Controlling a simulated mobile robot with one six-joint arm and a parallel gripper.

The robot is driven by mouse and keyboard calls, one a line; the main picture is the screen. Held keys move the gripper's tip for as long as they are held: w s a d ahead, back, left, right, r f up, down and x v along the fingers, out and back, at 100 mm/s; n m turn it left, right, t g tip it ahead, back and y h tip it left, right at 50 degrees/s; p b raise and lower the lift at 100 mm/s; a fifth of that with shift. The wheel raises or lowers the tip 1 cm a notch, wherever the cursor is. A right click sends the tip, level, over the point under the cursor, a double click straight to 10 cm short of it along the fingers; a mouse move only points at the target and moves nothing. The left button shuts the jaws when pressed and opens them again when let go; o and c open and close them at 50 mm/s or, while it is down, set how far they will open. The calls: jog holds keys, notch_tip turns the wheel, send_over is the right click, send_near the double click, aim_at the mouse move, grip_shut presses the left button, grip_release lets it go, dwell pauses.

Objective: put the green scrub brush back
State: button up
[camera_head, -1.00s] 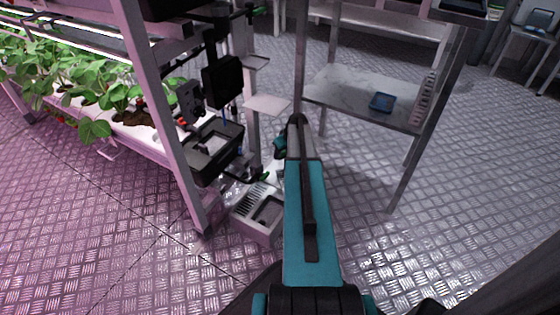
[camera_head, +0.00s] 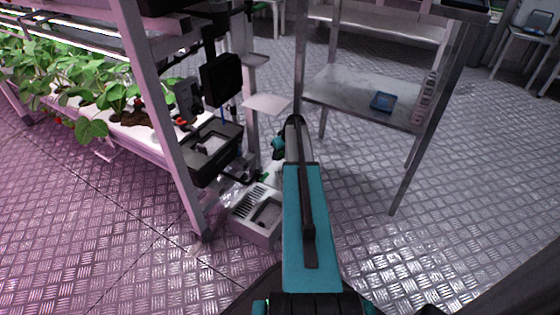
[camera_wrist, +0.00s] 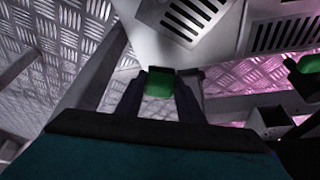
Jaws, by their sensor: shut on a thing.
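In the wrist view the green scrub brush (camera_wrist: 160,82) sits between the two dark fingers of my gripper (camera_wrist: 162,92), which is shut on it. Only a small green block of the brush shows; the rest is hidden. A pale grey box with slotted openings (camera_wrist: 186,22) lies just past the fingertips, at the top of the wrist view. In the head view this box (camera_head: 247,228) stands on the floor beside the rack's leg. My arm hides most of the gripper there, and a small green patch (camera_head: 265,177) shows near the box's back edge; I cannot tell if it is the brush.
Another green and black object (camera_wrist: 304,76) is at the right of the wrist view. A dark bin (camera_head: 215,160) hangs on the plant rack post (camera_head: 180,150). A metal shelf (camera_head: 345,90) with a blue tray (camera_head: 383,102) stands right. The floor (camera_head: 450,230) at right is clear.

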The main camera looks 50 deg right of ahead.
aim_at(281, 157)
notch_tip(281, 157, down, 4)
jog(key=shift+r+b, duration=0.1)
jog(key=shift+b, duration=0.9)
jog(key=shift+w+d+f+b, duration=0.1)
jog(key=shift+w+f+b, duration=0.15)
jog(key=shift+b, duration=0.25)
jog(key=shift+f, duration=0.15)
jog(key=o, duration=1.1)
jog(key=p+v, duration=0.5)
jog(key=v, duration=0.7)
jog(key=shift+r, duration=0.25)
